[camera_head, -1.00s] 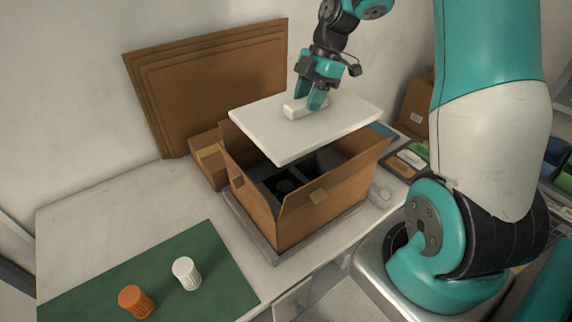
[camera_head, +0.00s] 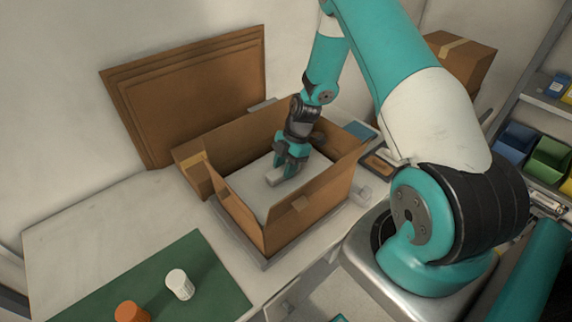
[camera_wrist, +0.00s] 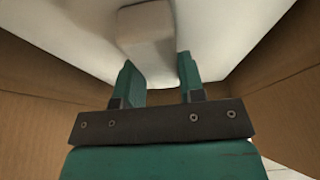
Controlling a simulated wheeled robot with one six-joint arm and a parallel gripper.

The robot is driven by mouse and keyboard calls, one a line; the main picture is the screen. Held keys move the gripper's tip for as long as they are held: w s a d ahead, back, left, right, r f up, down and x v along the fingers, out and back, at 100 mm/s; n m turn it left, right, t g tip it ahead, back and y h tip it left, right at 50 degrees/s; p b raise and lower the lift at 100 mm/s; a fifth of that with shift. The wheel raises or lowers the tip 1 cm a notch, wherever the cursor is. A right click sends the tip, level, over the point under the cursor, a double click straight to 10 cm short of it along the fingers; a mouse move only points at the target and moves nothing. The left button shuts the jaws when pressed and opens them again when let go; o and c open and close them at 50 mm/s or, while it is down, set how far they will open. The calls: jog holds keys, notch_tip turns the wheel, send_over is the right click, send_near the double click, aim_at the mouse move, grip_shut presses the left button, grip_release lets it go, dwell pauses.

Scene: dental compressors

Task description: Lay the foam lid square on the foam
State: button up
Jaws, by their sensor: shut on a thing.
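The white foam lid (camera_head: 259,189) lies inside the open cardboard box (camera_head: 288,228), below the rim, and looks roughly in line with the box walls. My gripper (camera_head: 285,173) is shut on the lid's raised block handle (camera_head: 274,180), near the middle of the lid. In the wrist view, the fingers stand at either side of the pale handle (camera_wrist: 147,35), with the lid (camera_wrist: 222,22) around it and cardboard walls (camera_wrist: 285,75) close by. The foam under the lid is hidden, so I cannot tell whether the lid touches it.
The box's raised flaps (camera_head: 233,145) surround my gripper. Flat cardboard sheets (camera_head: 190,95) lean on the wall behind. A green mat (camera_head: 215,268) with a white cap (camera_head: 180,284) and an orange cap (camera_head: 130,312) lies at front left. The table's left part (camera_head: 90,225) is clear.

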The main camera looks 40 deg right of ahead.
jog(key=shift+f, duration=0.45)
jog(key=shift+f, duration=0.1)
jog(key=o, duration=0.9)
